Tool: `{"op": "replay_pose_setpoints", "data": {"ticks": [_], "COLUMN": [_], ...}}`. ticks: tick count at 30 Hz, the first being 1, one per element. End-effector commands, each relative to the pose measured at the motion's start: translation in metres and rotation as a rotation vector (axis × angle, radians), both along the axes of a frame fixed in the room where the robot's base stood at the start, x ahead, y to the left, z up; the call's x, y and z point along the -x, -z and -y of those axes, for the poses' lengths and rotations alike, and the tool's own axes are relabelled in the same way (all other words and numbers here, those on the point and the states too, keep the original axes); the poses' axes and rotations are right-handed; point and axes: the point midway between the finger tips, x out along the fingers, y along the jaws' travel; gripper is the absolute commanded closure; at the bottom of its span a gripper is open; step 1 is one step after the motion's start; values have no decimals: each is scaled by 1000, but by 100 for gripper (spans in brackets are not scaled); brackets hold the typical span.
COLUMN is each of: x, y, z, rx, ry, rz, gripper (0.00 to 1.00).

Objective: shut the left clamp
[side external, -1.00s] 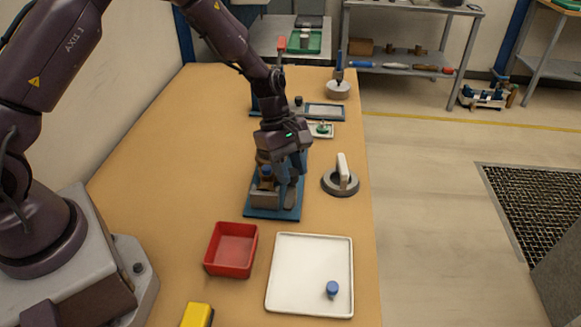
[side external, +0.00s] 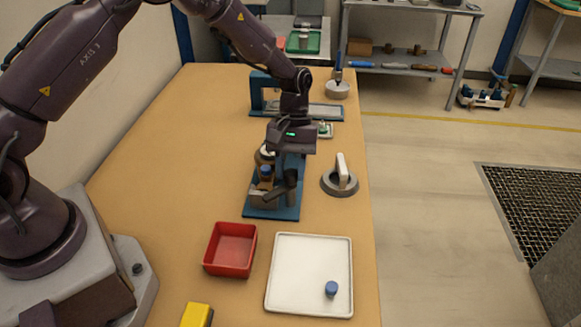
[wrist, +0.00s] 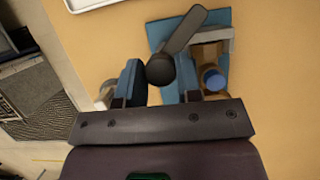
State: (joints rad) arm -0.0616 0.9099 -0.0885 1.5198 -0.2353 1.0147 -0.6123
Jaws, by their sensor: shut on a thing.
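The clamp fixture stands on a blue base plate (side external: 285,211) on the bench, left of a round grey base with a white upright handle. It has a dark lever (wrist: 187,30) ending in a round black knob (wrist: 160,69), and a blue-capped part (wrist: 213,78) beside it. The lever lies low and slanting across the fixture in the side view (side external: 268,208). My gripper (wrist: 154,82) is over the plate, its blue fingers on either side of the knob and shut on it. The exact finger contact is partly hidden. I cannot tell from one visible fixture which clamp is called left.
A red bin (side external: 231,250) and a white tray (side external: 310,275) with a small blue piece are in front. The round grey base (side external: 340,181) stands close on the right. The bench left of the clamp is clear.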

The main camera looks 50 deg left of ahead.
Motion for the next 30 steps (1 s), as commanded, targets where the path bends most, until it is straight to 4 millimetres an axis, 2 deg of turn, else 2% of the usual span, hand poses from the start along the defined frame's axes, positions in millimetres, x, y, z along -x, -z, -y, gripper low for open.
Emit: {"op": "replay_pose_setpoints", "data": {"ticks": [18, 30], "x": [-2, -2], "y": [-1, -1], "z": [1, 2], "rx": [-3, -2], "ry": [556, 747], "rz": [1, 2], "gripper": [91, 91]}}
